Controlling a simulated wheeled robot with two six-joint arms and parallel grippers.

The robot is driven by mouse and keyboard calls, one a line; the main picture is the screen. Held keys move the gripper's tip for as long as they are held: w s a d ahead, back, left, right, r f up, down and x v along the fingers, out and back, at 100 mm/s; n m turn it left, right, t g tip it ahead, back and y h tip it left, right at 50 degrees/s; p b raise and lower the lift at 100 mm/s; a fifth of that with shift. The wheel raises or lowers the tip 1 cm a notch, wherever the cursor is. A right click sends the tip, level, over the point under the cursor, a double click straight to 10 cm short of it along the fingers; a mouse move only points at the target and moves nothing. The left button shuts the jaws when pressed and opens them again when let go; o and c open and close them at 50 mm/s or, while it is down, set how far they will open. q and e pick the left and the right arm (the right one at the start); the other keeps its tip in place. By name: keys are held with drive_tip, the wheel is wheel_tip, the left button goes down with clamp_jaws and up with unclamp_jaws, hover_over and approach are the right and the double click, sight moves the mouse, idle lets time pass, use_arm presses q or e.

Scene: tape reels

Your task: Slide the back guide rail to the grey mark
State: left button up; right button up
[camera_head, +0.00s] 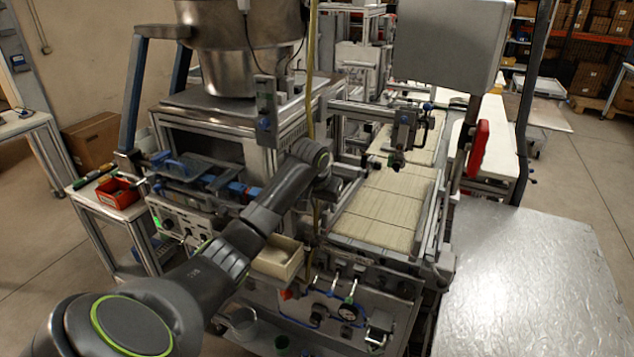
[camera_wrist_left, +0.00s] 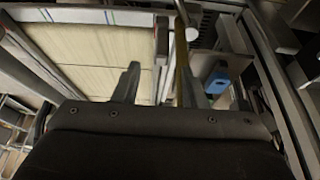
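The beige conveyor belt (camera_head: 382,207) runs away from me, with long metal guide rails along its sides. My left gripper (camera_head: 346,172) is at the belt's left edge; its fingers are small and partly hidden in the head view. In the left wrist view the fingers of my left gripper (camera_wrist_left: 160,82) are spread apart. A narrow metal rail (camera_wrist_left: 161,48) beside the belt (camera_wrist_left: 95,50) appears between them; I cannot tell whether they touch it. A white strip (camera_wrist_left: 90,15) with coloured marks crosses the belt's far end there. I cannot make out a grey mark. My right gripper is out of view.
A thin yellowish upright pole (camera_head: 310,75) stands close to my left wrist. A beige bin (camera_head: 277,258) sits below the arm. A grey box (camera_head: 455,45) and red panel (camera_head: 478,150) stand right of the belt. A bare metal table (camera_head: 530,285) is at right.

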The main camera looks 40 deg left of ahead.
use_arm(q)
drive_tip(key=b+v, duration=0.2)
drive_tip(key=v, duration=0.9)
drive_tip(key=shift+r, duration=0.35)
drive_tip(key=shift+s, duration=0.1)
